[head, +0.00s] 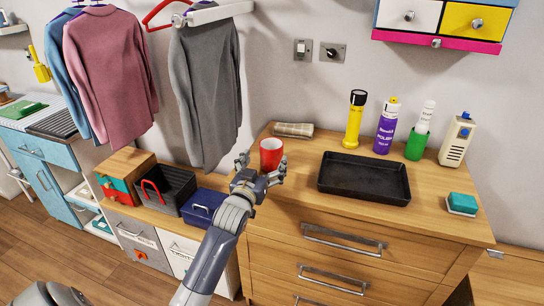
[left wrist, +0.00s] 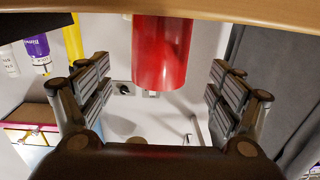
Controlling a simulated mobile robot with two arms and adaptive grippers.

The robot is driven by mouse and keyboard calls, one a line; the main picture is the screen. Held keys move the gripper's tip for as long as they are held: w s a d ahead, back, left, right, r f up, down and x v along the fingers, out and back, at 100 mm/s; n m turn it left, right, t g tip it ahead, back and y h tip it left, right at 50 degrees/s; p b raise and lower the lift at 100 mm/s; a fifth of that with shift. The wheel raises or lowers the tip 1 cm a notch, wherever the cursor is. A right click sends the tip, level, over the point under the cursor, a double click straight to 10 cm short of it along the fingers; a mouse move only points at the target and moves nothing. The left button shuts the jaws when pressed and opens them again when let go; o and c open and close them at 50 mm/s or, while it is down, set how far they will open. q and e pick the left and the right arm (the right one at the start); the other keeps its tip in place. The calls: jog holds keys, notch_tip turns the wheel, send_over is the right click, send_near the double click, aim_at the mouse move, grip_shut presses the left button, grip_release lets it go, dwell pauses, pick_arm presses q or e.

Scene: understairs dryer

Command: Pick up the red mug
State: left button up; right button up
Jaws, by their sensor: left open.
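The red mug (head: 271,153) stands upright near the left edge of the wooden dresser top (head: 296,178). My left gripper (head: 262,167) is at that edge, with its fingers spread on either side of the mug. In the left wrist view, which looks upside down, the red mug (left wrist: 165,50) is between the two open fingers, with a gap on each side. The fingers do not appear to touch it. The lower part of the mug is partly hidden by the gripper in the head view. My right gripper is not in view.
A yellow flashlight (head: 354,120), a purple can (head: 386,127) and a green cup (head: 417,143) stand at the back. A grey sweater (head: 207,90) hangs left of the dresser.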

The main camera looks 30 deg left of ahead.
aim_at(267, 159)
pick_arm(q)
jog(key=shift+f+x, duration=0.2)
jog(key=shift+x, duration=0.7)
jog(key=shift+f+x, duration=0.15)
jog(key=shift+x, duration=0.7)
jog(key=shift+f+x, duration=0.2)
jog(key=shift+x, duration=0.7)
jog(key=shift+d, duration=0.1)
jog(key=shift+r, duration=0.1)
jog(key=c, duration=1.3)
jog(key=shift+c, duration=0.2)
